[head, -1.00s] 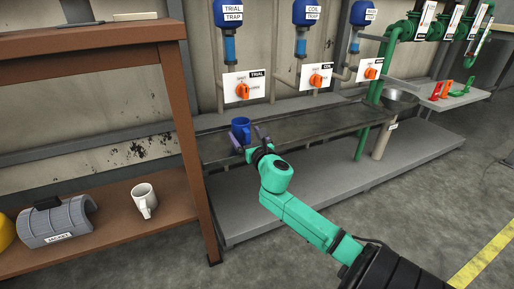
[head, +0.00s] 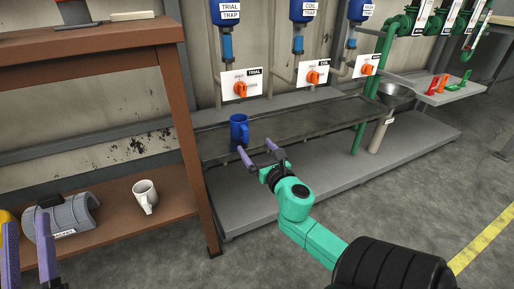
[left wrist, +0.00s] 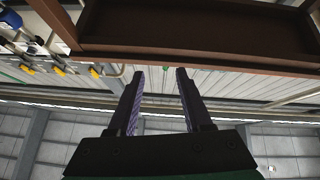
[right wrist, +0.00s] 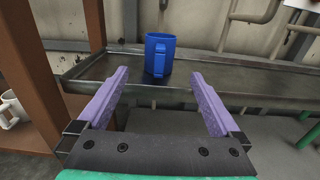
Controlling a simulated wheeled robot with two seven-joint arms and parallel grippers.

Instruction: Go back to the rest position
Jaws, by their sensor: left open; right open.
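My right gripper (head: 256,149) is open and empty, reaching toward the metal trough from the front. A blue mug (head: 239,129) stands upright on the trough, just beyond its fingertips. In the right wrist view the mug (right wrist: 159,54) is ahead of the open fingers (right wrist: 158,85), apart from them, with its handle facing me. My left gripper (head: 28,236) shows at the lower left of the head view, open, its fingers pointing up in front of the lower shelf. In the left wrist view its fingers (left wrist: 158,75) are spread and empty beneath the brown woodwork.
The metal trough (head: 300,125) runs below orange valves (head: 240,88). Green pipes (head: 385,50) stand right. The floor at right is open.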

